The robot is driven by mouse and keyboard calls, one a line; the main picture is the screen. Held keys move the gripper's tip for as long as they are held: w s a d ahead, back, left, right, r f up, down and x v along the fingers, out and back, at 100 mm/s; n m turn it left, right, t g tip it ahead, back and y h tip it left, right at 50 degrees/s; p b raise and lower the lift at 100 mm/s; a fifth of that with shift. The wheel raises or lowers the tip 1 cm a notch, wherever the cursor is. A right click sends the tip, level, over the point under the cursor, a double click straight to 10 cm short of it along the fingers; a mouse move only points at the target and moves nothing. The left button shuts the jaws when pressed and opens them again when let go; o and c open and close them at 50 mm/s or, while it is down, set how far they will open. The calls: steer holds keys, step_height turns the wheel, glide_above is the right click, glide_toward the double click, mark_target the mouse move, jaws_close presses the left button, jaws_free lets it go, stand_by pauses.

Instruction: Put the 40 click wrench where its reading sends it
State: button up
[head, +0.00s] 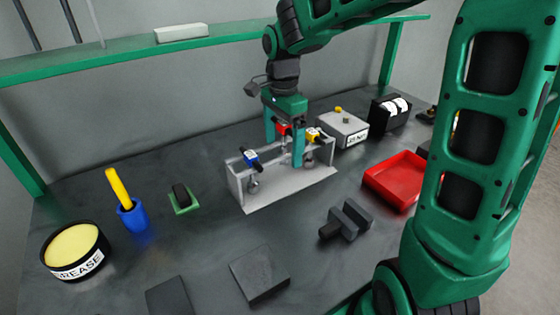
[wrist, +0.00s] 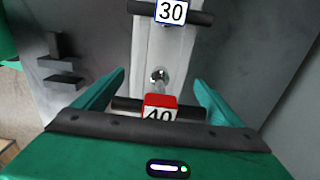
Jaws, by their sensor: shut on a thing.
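The 40 click wrench has a red block marked 40 (wrist: 160,108) on a dark handle. In the head view its red part (head: 283,129) shows between the fingers at the pale rack (head: 290,190). My gripper (head: 285,150) points down there, shut on this wrench; in the wrist view its fingers (wrist: 160,100) stand at the handle's two ends. I cannot tell whether the wrench is clear of the rack. A blue wrench marked 30 (wrist: 171,12) sits on the rack, left of my gripper in the head view (head: 250,158). A yellow one (head: 315,135) is at the right.
A grey box with a label and a yellow knob (head: 342,127) stands behind right. Dark blocks (head: 346,220) lie in front. A grease tin (head: 75,250) and blue cup (head: 132,215) stand left.

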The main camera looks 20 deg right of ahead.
mark_target(283, 123)
steer(key=shift+f, duration=2.8)
steer(key=shift+f, duration=0.1)
steer(key=o, duration=1.1)
step_height(283, 123, up, 12)
steer(key=shift+r, duration=0.15)
steer(key=s+d+f+n, duration=0.2)
steer(key=s+d, duration=0.3)
steer(key=s, duration=0.4)
steer(key=s+d+f+n, duration=0.3)
steer(key=s+d, duration=0.3)
steer(key=s, duration=0.3)
steer(key=s+d+f+n, duration=0.2)
steer(key=s+d+n, duration=0.2)
steer(key=s, duration=0.5)
steer(key=shift+s+d+f, duration=0.1)
steer(key=shift+s+d, duration=0.05)
steer(key=shift+d, duration=0.4)
steer(key=shift+s+d+f, duration=0.1)
steer(key=shift+d, duration=0.45)
